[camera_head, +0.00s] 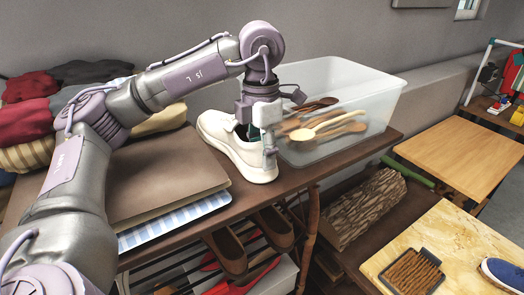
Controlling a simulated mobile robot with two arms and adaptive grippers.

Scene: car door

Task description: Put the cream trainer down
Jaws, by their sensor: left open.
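The cream trainer (235,150) rests on the dark wooden table (290,182), its toe pointing toward the table's front edge. It stands between a brown folder-like stack and a clear plastic bin. My left gripper (268,150) comes down from above at the trainer's right side. Its jaws are open, with one finger outside the shoe near its side; the other finger is partly hidden at the shoe's opening. My right gripper is not in view.
The clear bin (365,88) with wooden spoons stands close to the right. The brown stack (165,172) over blue striped cloth lies left. Folded clothes (28,120) are piled behind. Brown shoes (228,250) sit on a rack below. A log (365,208) lies lower right.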

